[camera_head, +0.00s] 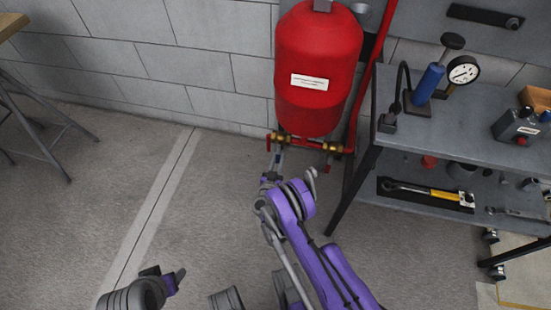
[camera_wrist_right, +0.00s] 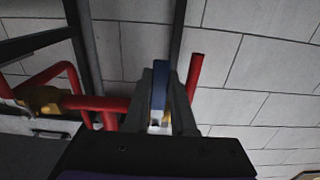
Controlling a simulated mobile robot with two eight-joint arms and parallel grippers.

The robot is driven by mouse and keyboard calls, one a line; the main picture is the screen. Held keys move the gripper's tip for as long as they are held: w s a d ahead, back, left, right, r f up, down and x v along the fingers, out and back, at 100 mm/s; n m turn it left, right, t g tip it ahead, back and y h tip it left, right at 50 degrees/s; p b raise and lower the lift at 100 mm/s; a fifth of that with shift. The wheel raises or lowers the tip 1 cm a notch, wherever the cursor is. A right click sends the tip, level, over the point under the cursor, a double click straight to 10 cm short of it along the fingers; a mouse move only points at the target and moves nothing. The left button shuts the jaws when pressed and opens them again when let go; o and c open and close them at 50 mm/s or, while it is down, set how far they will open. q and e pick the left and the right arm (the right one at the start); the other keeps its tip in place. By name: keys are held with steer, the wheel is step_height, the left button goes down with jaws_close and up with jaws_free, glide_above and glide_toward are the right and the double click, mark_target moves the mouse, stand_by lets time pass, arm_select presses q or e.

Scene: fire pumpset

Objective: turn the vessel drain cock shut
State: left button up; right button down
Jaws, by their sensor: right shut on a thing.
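The red vessel (camera_head: 318,65) stands against the block wall in the head view. Brass valve fittings (camera_head: 283,139) sit under it at the left, with a red end piece beside them. My right gripper (camera_head: 277,160) is just below these fittings. In the right wrist view, my right gripper (camera_wrist_right: 164,105) is shut on a narrow blue lever (camera_wrist_right: 160,80), which I take to be the drain cock's handle. A bit of brass (camera_wrist_right: 167,117) shows behind it; the cock's body is mostly hidden.
Another brass valve (camera_head: 336,148) with a red handle (camera_head: 328,166) is right of the cock. A red pipe (camera_head: 368,95) rises beside the vessel. A grey tool cart (camera_head: 440,125) with a gauge (camera_head: 463,70) stands at the right.

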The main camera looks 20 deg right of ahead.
steer(key=shift+s+d, duration=0.1)
steer(key=shift+d, duration=0.1)
stand_by(0.3)
steer(key=c, duration=0.7)
jaws_free()
steer(key=shift+c, duration=0.2)
steer(key=shift+a, duration=0.1)
